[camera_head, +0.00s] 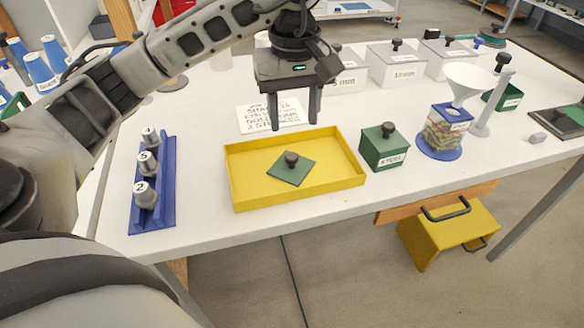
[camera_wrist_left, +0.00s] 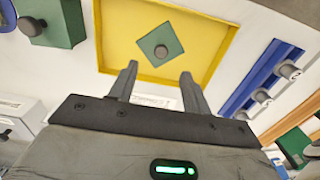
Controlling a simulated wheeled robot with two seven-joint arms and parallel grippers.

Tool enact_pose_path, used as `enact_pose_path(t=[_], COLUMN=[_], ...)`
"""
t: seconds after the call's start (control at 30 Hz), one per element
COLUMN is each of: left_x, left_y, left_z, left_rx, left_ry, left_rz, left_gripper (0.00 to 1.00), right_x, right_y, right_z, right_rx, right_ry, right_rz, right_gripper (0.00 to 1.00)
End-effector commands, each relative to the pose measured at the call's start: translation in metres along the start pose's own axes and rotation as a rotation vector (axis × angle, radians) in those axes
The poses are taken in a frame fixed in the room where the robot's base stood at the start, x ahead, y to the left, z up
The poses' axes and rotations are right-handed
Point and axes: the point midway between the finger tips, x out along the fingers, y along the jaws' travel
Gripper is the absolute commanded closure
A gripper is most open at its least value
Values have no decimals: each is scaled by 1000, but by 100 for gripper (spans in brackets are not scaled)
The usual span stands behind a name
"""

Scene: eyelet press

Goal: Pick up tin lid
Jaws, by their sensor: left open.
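A green square lid (camera_head: 290,168) with a dark round knob lies flat in the yellow tray (camera_head: 350,181), and I take it as the tin lid. It also shows in the left wrist view (camera_wrist_left: 172,36), beyond the fingertips. My left gripper (camera_head: 293,125) is open and empty, with its fingers pointing down. It hangs above the table near the tray's back edge, behind the lid and apart from it. In the left wrist view, the gripper (camera_wrist_left: 160,72) has its two fingers spread. My right gripper is not in view.
A green tin (camera_head: 385,151) with a knobbed top stands right of the tray. A blue rack (camera_head: 168,185) with numbered metal pieces stands at left. A lettered white plate (camera_head: 255,117) lies behind the tray. White boxes (camera_head: 393,68), a funnel (camera_head: 470,80) and a filled jar (camera_head: 440,135) stand farther right.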

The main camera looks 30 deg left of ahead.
Motion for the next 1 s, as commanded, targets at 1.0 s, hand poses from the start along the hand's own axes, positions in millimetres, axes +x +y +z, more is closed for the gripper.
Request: enact_pose_path(t=[1.0], left_x=[88], left_y=[-3], left_z=[-4], left_rx=[-1], left_ry=[-1], left_rz=[4], left_gripper=[57], right_x=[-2], right_y=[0], right_z=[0], right_rx=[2], right_ry=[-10], right_rz=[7], right_gripper=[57])
